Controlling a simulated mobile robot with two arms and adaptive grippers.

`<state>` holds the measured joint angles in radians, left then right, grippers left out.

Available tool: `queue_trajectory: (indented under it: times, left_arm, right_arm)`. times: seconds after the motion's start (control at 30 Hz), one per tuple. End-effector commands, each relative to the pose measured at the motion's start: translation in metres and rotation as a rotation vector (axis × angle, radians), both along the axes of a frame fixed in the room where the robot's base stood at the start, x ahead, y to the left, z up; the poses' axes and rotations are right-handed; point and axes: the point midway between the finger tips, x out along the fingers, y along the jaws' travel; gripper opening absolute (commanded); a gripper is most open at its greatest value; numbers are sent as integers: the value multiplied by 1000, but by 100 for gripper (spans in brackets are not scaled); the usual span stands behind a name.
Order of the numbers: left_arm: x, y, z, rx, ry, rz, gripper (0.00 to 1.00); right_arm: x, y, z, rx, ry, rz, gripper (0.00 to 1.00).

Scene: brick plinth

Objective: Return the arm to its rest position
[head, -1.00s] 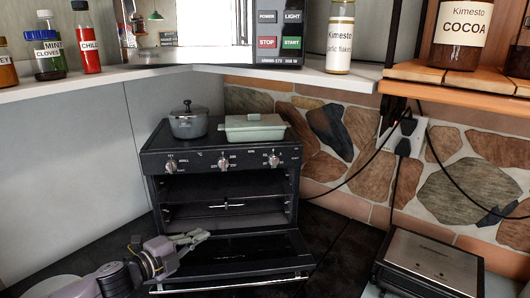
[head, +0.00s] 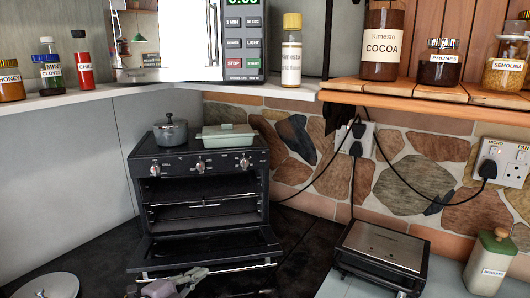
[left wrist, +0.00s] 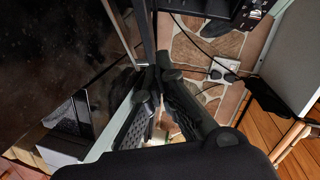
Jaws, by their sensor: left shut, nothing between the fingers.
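My left gripper (head: 190,276) is low in the head view, in front of the oven's lowered door. Its fingers are together and empty. In the left wrist view the closed fingers (left wrist: 157,78) point toward a metal edge, with the stone wall beyond. Whether they touch that edge is hard to tell. The small black oven (head: 200,160) stands on the dark worktop with its door (head: 205,249) hanging open. Its rack compartment looks empty. My right gripper does not show.
A grey lidded pot (head: 170,133) and a pale green lidded dish (head: 228,138) stand on the oven. A round lid (head: 48,286) lies at the lower left. Cables hang from wall sockets.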

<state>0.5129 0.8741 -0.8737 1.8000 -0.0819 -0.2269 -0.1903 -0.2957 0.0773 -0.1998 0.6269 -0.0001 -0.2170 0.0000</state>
Motion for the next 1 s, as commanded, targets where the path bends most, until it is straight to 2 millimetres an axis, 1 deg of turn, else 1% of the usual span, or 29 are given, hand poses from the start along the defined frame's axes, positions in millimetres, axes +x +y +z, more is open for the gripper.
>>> queue_trajectory:
  times: [0.03,0.17,0.27,0.37,0.4,0.47,0.5,0.57,0.6,0.67,0.7,0.8,1.0]
  left_arm:
    - [-7,-9,-7,-32,29,15,0]
    - [-25,-25,-22,-110,113,83,0]
    - [-44,-35,-37,-182,202,157,0]
    - [-72,-42,-55,-277,328,264,0]
    - [-88,-42,-65,-321,394,322,0]
    - [-114,-38,-80,-385,502,421,0]
    - [-132,-32,-89,-422,574,490,0]
    - [-159,-23,-103,-465,671,585,0]
    - [-176,-18,-110,-487,729,642,0]
    - [-199,-10,-120,-513,805,719,0]
    - [-214,-5,-125,-527,851,766,0]
    - [-250,7,-137,-553,954,871,0]
    - [-312,24,-150,-584,1116,1049,0]
  right_arm:
    - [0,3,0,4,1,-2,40]
    - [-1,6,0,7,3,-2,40]
    - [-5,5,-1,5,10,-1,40]
    - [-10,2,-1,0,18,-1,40]
    - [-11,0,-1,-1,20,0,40]
    - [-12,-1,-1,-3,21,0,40]
    - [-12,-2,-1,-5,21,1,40]
    - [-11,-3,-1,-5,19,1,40]
    - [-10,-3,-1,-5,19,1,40]
    - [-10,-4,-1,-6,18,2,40]
    - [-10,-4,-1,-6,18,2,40]
    - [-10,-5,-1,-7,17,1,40]
    - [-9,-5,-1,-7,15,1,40]
